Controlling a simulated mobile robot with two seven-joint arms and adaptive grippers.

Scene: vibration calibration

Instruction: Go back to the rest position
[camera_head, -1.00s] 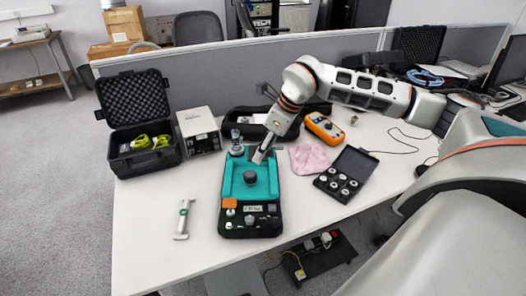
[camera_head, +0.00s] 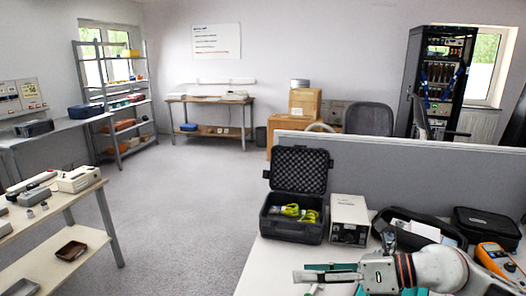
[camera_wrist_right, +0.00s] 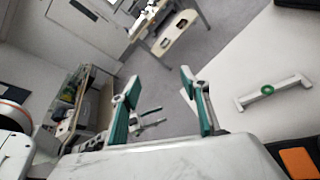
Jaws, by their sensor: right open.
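My right gripper (camera_head: 325,272) is at the bottom of the head view, above the white desk (camera_head: 262,270), with its teal-lined fingers pointing left. In the right wrist view its two fingers (camera_wrist_right: 160,82) stand apart with nothing between them. A white tool with a green dot (camera_wrist_right: 268,90) lies on the desk, apart from the fingers.
An open black case (camera_head: 297,195) and a beige box (camera_head: 349,220) stand near the desk's back panel. An orange meter (camera_head: 497,262) is at the right. A side bench (camera_head: 75,203) stands at the left. The grey floor (camera_head: 185,215) between is clear.

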